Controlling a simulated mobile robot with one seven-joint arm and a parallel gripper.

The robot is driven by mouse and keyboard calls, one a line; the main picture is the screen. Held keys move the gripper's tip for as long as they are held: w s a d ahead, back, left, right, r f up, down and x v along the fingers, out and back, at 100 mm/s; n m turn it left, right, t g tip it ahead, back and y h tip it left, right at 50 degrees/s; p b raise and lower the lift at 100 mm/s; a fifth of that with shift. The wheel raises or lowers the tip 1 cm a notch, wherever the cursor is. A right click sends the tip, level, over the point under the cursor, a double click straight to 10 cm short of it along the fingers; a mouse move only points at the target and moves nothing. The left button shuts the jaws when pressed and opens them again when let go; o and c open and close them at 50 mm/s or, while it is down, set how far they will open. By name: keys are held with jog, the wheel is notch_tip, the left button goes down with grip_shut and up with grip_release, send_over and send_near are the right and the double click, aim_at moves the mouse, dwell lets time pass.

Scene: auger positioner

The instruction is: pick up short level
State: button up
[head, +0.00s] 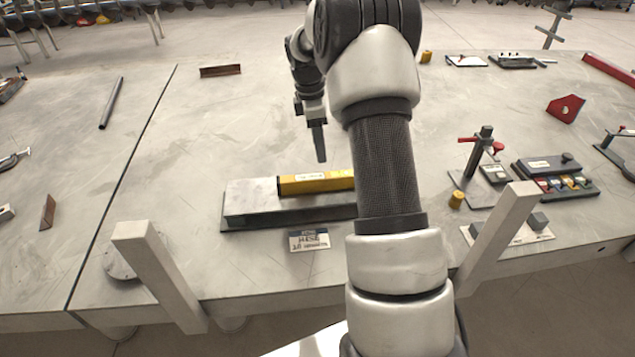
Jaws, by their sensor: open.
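A short yellow level (300,184) with a pale label lies on a light grey block (250,200) near the middle of the table in the head view. Its right end is hidden behind my arm. My gripper (319,150) is above and beyond the level, pointing down, with a gap between its visible tip and the level. Its jaws are open with nothing seen between them; it is seen nearly edge-on, so only one finger shows clearly.
A small label card (309,240) stands before the block. Two slanted grey posts (160,275) (497,238) rise at the front edge. The table left of the block is mostly clear.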

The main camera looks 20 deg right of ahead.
aim_at(320, 175)
jog(key=f, duration=0.6)
jog(key=shift+s+d+f, duration=0.1)
jog(key=shift+d+f, duration=0.2)
jog(key=shift+f, duration=2.7)
grip_shut()
